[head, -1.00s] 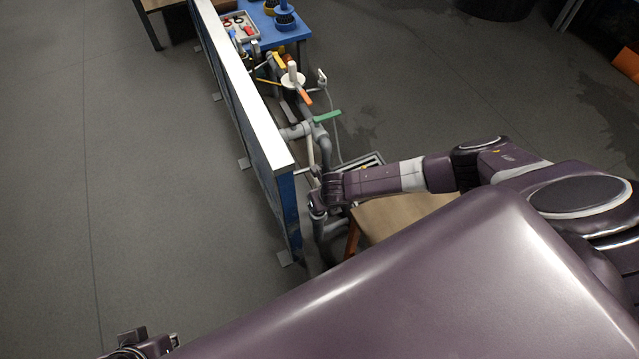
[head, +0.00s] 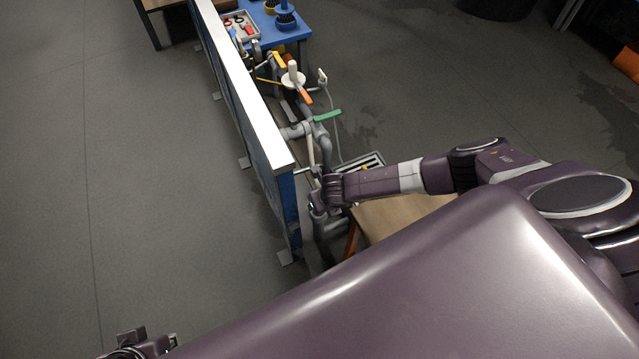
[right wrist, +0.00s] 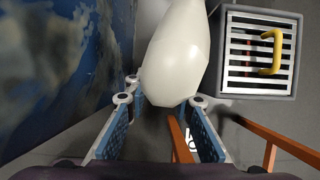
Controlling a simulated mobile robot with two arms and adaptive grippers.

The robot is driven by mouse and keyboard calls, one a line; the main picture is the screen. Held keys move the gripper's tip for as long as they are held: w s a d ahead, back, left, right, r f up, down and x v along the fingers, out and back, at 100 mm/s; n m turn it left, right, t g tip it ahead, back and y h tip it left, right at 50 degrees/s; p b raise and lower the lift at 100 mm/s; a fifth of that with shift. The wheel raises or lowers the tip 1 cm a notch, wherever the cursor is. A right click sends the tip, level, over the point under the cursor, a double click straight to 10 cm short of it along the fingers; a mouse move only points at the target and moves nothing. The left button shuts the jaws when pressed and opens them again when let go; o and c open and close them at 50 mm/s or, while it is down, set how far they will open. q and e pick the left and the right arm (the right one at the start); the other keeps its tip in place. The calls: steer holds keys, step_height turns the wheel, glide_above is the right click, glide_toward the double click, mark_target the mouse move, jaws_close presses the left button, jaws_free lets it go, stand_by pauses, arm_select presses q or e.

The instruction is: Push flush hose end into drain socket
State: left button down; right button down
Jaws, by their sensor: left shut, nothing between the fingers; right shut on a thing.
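A pale, rounded white tube-like piece, which looks like the flush hose end (right wrist: 178,60), fills the upper middle of the right wrist view. It lies at the tips of my right gripper (right wrist: 160,102), whose blue-padded fingers are shut on it. In the head view my right gripper (head: 318,198) is beside the near end of the blue panel, among grey pipes. A grey drain box with a slatted grate (right wrist: 232,52) and yellow handle is right of the hose end. I cannot make out the drain socket. My left gripper (head: 137,343) is shut and empty at the lower left, partly cut off.
The blue panel (head: 287,215) with a white top edge stands close left of my right gripper. Grey pipework (head: 297,130) with green and orange handles runs along it. A wooden stool or small table (head: 395,215) is beneath my right arm. The floor left of the panel is clear.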

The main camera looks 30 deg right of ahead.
steer(key=shift+s+f, duration=0.1)
steer(key=c, duration=1.6)
jaws_free()
steer(key=v, duration=1.2)
